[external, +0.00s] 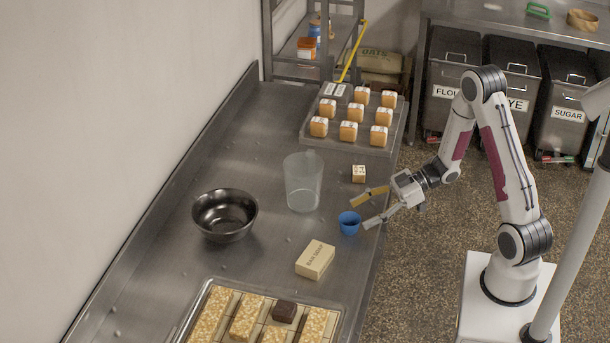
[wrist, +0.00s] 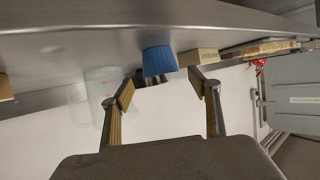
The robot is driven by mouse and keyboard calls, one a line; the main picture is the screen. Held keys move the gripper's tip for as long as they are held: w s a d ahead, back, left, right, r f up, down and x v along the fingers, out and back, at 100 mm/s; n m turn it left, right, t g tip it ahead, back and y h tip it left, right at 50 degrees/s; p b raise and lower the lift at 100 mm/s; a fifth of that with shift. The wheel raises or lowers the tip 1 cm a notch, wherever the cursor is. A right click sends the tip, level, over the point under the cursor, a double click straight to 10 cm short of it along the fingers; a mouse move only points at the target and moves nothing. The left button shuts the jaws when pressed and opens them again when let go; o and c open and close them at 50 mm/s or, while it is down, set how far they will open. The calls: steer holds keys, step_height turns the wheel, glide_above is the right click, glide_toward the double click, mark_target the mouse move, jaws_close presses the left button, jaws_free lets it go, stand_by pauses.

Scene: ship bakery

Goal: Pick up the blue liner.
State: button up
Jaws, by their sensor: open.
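The blue liner (external: 349,223) is a small blue cup-shaped piece standing on the steel counter near its right edge. It also shows in the wrist view (wrist: 158,62), ahead of my fingers and between their lines. My gripper (external: 362,209) is open and empty, reaching in from the right at the counter edge. Its fingertips are beside and just above the liner, apart from it as far as I can tell. In the wrist view my two fingers (wrist: 163,90) stand wide apart with nothing between them.
A clear container (external: 303,183) stands left of the liner, with a black bowl (external: 224,216) farther left. A pale labelled block (external: 315,260) lies in front and a small cake cube (external: 359,174) behind. Trays of pastries sit at the back (external: 352,140) and front (external: 197,312).

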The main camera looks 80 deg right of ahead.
mark_target(341, 225)
steer(key=shift+x, duration=2.6)
steer(key=shift+s, duration=0.1)
steer(key=shift+c, duration=0.3)
steer(key=c, duration=0.7)
